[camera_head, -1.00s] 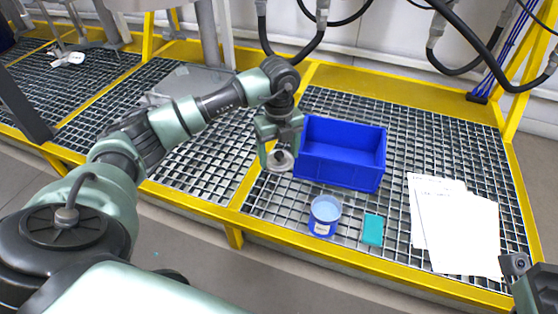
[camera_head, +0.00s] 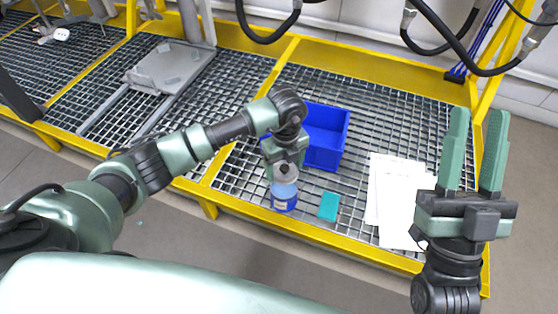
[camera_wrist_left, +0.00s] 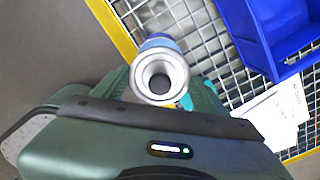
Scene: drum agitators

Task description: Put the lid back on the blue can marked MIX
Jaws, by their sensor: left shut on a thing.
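The blue can (camera_head: 284,203) with a white label stands upright on the grating near its front edge. My left gripper (camera_head: 285,175) is shut on a round silver-grey lid (camera_head: 286,171). It holds the lid at the can's upper end, overlapping the can's top in the head view. In the left wrist view the lid (camera_wrist_left: 160,68) shows a dark round centre and covers most of the blue can (camera_wrist_left: 159,42) behind it. I cannot tell whether lid and can touch. My right gripper (camera_head: 476,112) is open and empty, at the right.
A blue bin (camera_head: 326,155) stands just behind the can, close to my left gripper. A teal block (camera_head: 328,206) lies right of the can. White papers (camera_head: 397,195) lie further right. A yellow rail (camera_head: 340,238) edges the grating in front.

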